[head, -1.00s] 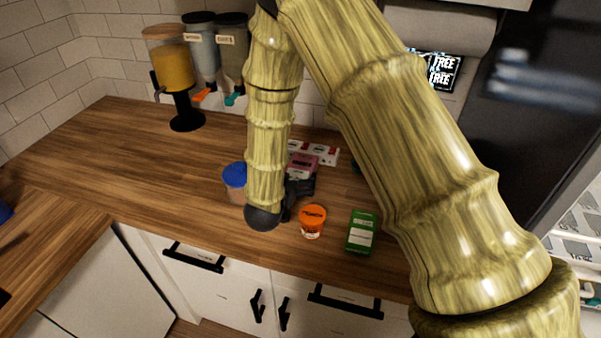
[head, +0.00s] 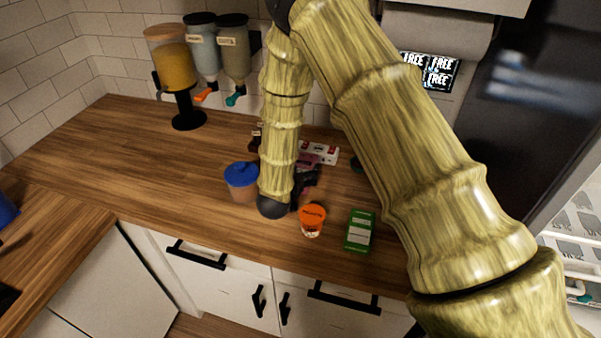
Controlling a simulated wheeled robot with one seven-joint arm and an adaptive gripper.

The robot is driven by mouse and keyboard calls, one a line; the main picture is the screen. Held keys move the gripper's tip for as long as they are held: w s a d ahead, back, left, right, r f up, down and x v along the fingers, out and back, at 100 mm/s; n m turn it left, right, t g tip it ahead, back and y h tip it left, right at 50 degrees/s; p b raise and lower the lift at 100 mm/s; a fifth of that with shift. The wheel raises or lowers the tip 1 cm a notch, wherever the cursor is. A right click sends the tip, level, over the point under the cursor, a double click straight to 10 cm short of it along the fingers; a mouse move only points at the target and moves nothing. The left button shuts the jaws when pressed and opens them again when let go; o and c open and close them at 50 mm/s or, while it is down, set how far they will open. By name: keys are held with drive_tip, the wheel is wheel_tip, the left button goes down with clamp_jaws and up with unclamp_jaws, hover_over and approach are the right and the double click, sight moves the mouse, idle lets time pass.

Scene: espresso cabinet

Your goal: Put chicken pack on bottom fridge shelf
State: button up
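A pink pack (head: 309,160), which looks like the chicken pack, lies on the wooden counter and is partly hidden by my arm and gripper. My gripper (head: 307,181) is low over the counter at the near side of the pink pack. Its dark fingers are small and partly hidden behind my wrist, so I cannot tell whether they are open or touch the pack. The fridge (head: 580,240) shows only in part at the right edge, with pale shelves and items in it. Its bottom shelf cannot be made out.
A blue-lidded tub (head: 241,181) stands left of my wrist. An orange tub (head: 312,220) and a green box (head: 360,231) stand in front, near the counter edge. A white and red pack (head: 322,152) lies behind. Dispensers (head: 181,75) stand at the back left.

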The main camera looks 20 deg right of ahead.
drive_tip(key=c, duration=0.7)
drive_tip(key=shift+r, duration=0.2)
